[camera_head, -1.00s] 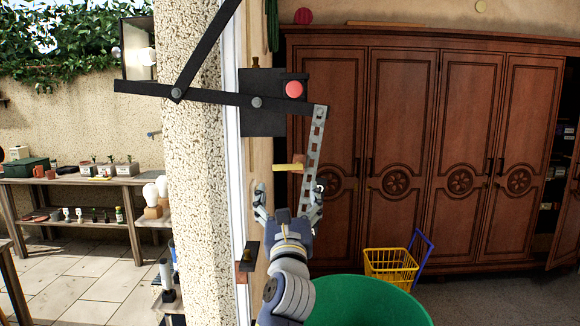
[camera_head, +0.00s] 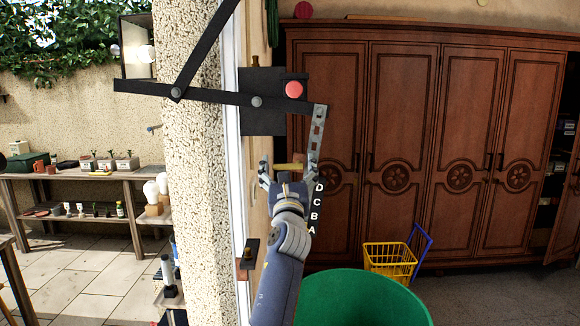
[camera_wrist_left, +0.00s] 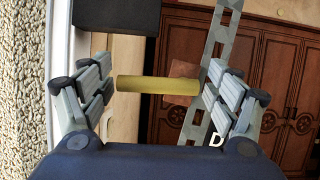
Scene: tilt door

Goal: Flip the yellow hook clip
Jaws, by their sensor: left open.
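The yellow hook clip (camera_head: 289,166) is a short horizontal bar beside the grey perforated strip (camera_head: 318,130) that hangs from the black lever arm. In the left wrist view the clip (camera_wrist_left: 157,85) lies crosswise, with a brownish-red block behind its right end. My left gripper (camera_head: 287,171) is open, with one finger beyond each end of the clip. The wrist view shows the open fingers (camera_wrist_left: 155,88) flanking it. The right end looks very near the right finger; I cannot tell whether they touch. My right gripper is out of view.
A black lever arm (camera_head: 215,95) and black plate with a red knob (camera_head: 294,89) are above. White letters D C B A run beside my gripper. A wooden wardrobe (camera_head: 400,150), yellow basket (camera_head: 388,258) and green round surface (camera_head: 365,300) are to the right.

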